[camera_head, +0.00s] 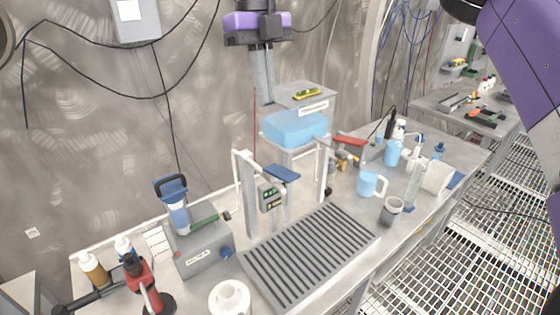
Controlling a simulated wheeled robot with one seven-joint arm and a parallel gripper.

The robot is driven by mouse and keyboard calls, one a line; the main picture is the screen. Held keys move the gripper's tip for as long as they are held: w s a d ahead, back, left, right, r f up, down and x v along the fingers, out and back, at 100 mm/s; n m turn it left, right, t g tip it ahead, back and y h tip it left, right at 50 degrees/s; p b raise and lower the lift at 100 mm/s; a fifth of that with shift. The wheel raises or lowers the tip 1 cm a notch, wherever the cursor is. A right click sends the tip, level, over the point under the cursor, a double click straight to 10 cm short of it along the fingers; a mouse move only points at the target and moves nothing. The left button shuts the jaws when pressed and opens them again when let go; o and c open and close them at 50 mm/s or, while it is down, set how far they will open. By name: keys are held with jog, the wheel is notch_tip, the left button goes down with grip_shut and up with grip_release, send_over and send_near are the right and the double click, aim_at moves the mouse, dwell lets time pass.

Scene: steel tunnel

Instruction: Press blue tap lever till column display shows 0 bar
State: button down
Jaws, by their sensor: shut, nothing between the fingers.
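The blue tap lever (283,173) is a flat blue paddle at the top of a tap on the grey column stand (248,195), behind the slatted drain tray.
The slatted drain tray (308,255) is clear. A red lever (350,141) and brass fittings stand behind right. A blue tub (296,127) is below the gripper in the picture. A blue mug (371,184) and grey cup (391,210) stand right; a blue-handled device (175,205) stands left.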

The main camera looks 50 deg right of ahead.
aim_at(285, 174)
jog(key=shift+s+d+r+g, duration=0.15)
jog(key=shift+s+d+g, duration=0.2)
jog(key=shift+s, duration=0.4)
jog(key=p+x, duration=0.1)
jog(key=x, duration=0.6)
jog(key=p+x, duration=0.1)
jog(key=x, duration=0.6)
jog(key=shift+d+p, duration=0.2)
jog(key=shift+p, duration=0.2)
jog(key=shift+w+f+b, duration=0.15)
jog(key=shift+f+b, duration=0.1)
jog(key=shift+b, duration=0.1)
